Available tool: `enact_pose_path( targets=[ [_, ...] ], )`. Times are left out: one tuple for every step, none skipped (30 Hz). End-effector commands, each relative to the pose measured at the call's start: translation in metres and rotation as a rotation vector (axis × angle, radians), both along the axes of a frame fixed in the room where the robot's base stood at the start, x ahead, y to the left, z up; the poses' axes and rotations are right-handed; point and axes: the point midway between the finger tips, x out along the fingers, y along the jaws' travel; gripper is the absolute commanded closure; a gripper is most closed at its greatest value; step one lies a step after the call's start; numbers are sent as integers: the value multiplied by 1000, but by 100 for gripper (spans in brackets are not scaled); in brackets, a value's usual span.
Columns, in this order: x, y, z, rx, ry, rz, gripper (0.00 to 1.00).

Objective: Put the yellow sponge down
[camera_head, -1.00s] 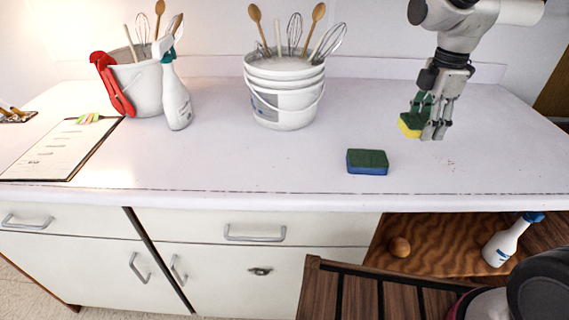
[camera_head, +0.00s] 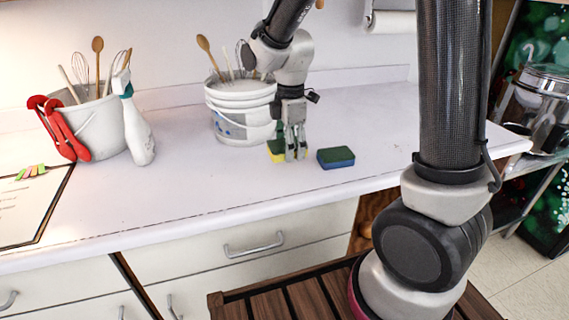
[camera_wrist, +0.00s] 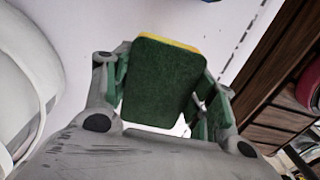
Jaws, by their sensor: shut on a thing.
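The yellow sponge (camera_head: 274,152) has a dark green top and is held in my gripper (camera_head: 296,158), low over the white counter or touching it; I cannot tell which. It is just in front of the white bucket. In the wrist view the sponge (camera_wrist: 160,85) fills the space between the fingers, showing its green face with a thin yellow edge beyond. My gripper (camera_wrist: 158,100) is shut on it. The sponge's far side is hidden.
A blue sponge with a green top (camera_head: 335,158) lies close by on the right. The white bucket (camera_head: 238,115) of utensils is behind. A spray bottle (camera_head: 138,125) and a second bucket (camera_head: 97,125) stand left. The counter (camera_head: 200,180) in front is clear.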

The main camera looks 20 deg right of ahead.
Motion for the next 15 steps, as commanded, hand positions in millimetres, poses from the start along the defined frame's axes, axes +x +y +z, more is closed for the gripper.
enact_pose_path(
  targets=[
    [0,0,-6,-1,2,0,69],
    [0,0,-8,-1,1,0,69],
    [0,0,-12,0,1,0,69],
    [0,0,-16,-1,2,0,69],
    [-1,0,-20,-1,3,0,69],
    [-1,0,-26,-1,2,1,69],
    [-1,0,-31,-1,3,1,69],
    [0,0,-36,-1,3,1,69],
    [0,0,-41,-1,3,1,69],
    [0,0,-44,-1,2,1,69],
    [0,0,-46,0,1,1,69],
    [0,0,-48,0,1,1,69],
    [0,0,-49,0,0,1,69],
    [0,0,-49,0,0,1,69],
    [0,0,-49,0,-1,1,69]
  ],
)
